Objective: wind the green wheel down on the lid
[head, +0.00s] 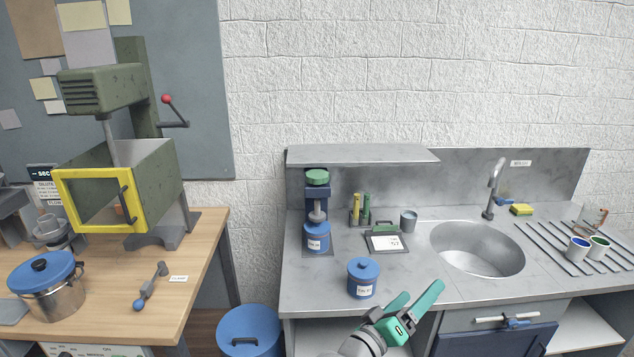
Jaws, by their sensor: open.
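The green wheel (317,177) tops a dark blue press frame (311,195) at the back left of the metal counter. Below it a grey spindle (317,213) reaches down to a blue labelled bottle (316,238) standing in the press. Whether the spindle touches the lid I cannot tell. A second blue labelled jar (361,279) with a knobbed lid stands at the counter's front. My gripper (418,302) has teal fingers spread apart and empty. It is at the counter's front edge, right of the front jar and well below and right of the wheel.
A metal shelf (362,155) overhangs the press. Right of the press are a holder with green and yellow tubes (360,211), a scale-like plate (386,241) and a grey cup (408,221). The sink (478,250) lies further right. The counter between front jar and sink is clear.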

